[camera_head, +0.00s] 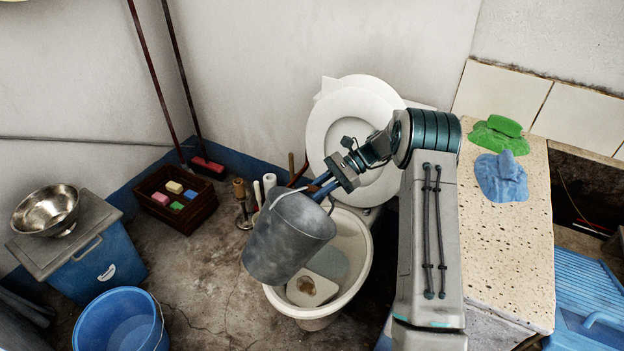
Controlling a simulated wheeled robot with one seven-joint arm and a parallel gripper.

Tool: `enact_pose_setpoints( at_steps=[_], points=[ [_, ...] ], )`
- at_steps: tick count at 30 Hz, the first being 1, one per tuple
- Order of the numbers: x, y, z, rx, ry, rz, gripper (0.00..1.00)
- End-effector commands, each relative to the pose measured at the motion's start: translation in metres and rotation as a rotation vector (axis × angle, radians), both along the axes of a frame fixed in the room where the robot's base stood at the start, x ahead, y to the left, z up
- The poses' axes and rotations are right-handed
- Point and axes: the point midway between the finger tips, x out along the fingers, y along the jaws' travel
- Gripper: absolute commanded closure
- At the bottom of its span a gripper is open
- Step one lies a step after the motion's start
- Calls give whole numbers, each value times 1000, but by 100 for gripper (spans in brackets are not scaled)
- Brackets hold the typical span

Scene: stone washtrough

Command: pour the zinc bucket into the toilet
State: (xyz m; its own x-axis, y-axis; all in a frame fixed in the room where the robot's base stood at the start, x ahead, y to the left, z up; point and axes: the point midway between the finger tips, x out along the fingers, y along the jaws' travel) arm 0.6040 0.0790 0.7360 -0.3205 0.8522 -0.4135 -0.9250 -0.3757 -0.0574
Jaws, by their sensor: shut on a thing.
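The grey zinc bucket (283,243) hangs above the left side of the toilet. It is tilted, with its rim up and to the right and its base down and to the left. The white toilet (362,262) has its round lid raised against the wall, and its bowl is partly hidden by the bucket. A pale shape with a brown patch shows inside the bowl. My gripper (322,190) is shut on the bucket at its upper edge. I cannot tell whether it grips the rim or the handle.
A speckled stone counter (490,250) with green and blue cloths stands right of my arm. At left are a blue bucket (122,322), a blue box (100,262) with a metal bowl (45,210) on top, and a wooden crate (176,222). Bare floor lies between.

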Motion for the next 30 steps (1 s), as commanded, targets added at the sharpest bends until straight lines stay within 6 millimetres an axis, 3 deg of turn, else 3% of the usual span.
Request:
enact_pose_setpoints(
  at_steps=[3,8,30],
  points=[
    [-3,-5,-14,17,2,45,100],
    [-6,-7,-20,19,5,74,100],
    [-29,31,13,-274,-158,80,100]
  ],
)
